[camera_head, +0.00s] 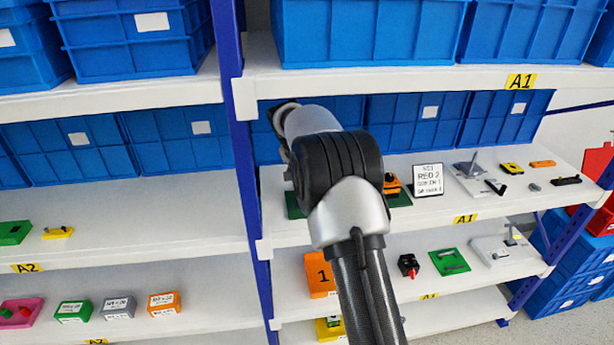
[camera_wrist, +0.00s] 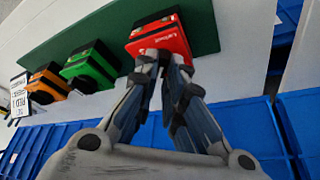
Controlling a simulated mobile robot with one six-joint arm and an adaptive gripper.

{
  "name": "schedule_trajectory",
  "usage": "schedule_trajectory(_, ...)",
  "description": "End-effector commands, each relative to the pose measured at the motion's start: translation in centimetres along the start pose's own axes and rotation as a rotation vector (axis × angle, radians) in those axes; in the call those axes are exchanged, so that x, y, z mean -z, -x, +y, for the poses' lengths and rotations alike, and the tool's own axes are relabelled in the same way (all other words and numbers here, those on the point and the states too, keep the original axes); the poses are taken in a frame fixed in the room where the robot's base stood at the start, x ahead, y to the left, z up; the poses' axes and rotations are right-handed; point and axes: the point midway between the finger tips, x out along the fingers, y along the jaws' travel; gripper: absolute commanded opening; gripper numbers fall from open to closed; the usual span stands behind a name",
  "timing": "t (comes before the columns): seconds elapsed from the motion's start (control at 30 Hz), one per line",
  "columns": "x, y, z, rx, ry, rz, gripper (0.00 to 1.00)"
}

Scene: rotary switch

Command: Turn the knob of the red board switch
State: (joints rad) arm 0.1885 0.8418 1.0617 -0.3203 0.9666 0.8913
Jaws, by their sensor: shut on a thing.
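The red board switch (camera_wrist: 158,28) shows in the wrist view near the top centre, a red box with white lettering and a black part on top, mounted on a dark green board (camera_wrist: 205,32). My gripper (camera_wrist: 166,56) reaches up to its near face, with both fingertips close together. They are shut on the knob, which they mostly hide, so its angle cannot be told. In the head view my arm covers the red switch and the gripper's fingertips; an end of the green board (camera_head: 294,206) shows left of the arm.
A green switch (camera_wrist: 90,66) and an orange switch (camera_wrist: 46,84) stand left of the red one on the board. A white sign (camera_head: 428,180) reading "RED 2" stands to the right on the same shelf. Blue bins (camera_head: 415,118) line the shelf's back. Shelf boards lie above and below.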

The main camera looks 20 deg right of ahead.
Motion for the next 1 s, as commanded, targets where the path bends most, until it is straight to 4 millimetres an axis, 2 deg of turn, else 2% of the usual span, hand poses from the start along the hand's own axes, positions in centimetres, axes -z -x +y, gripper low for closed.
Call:
schedule_trajectory(0.37, -0.04, -0.07, 0.01, -0.002, -0.002, -0.001, 0.0)
schedule_trajectory(0.4, -0.05, -0.07, 0.01, -0.002, -0.002, -0.001, 0.13)
schedule_trajectory(0.67, -0.03, -0.05, 0.01, -0.002, -0.002, -0.001, 0.3)
schedule_trajectory(1.0, 0.0, -0.03, 0.02, 0.002, 0.003, 0.0, 0.3)
